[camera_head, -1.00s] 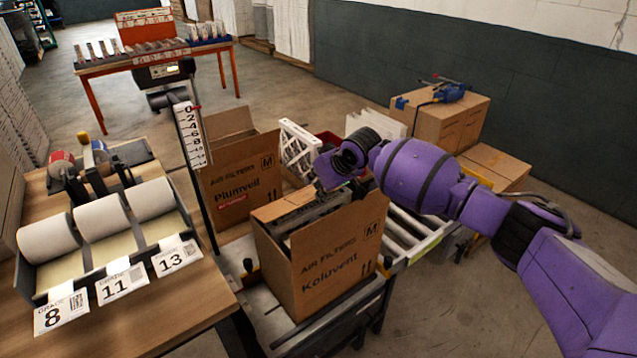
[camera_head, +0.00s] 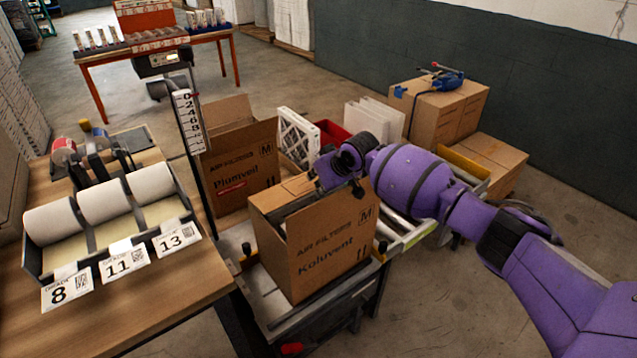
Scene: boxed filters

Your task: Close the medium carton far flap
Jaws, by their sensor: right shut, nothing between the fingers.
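The Koluvent carton (camera_head: 325,250), brown and marked M, stands upright on the packing stand in the middle. A brown flap (camera_head: 280,194) lies across the left and far part of its top. A dark strip still shows behind the near panel's upper edge. My right gripper (camera_head: 338,182) is shut and empty, low over the carton's far right top. The gripper hides that part of the top, so I cannot tell whether it touches a flap or how flat the far flap lies. My left gripper is out of view.
The Plumvent carton (camera_head: 240,170) stands open behind, left of a white pleated filter (camera_head: 297,138). A height gauge post (camera_head: 190,122) rises close to the left. A roll dispenser (camera_head: 105,215) sits on the left table. Cartons (camera_head: 440,112) with a blue tool stand right.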

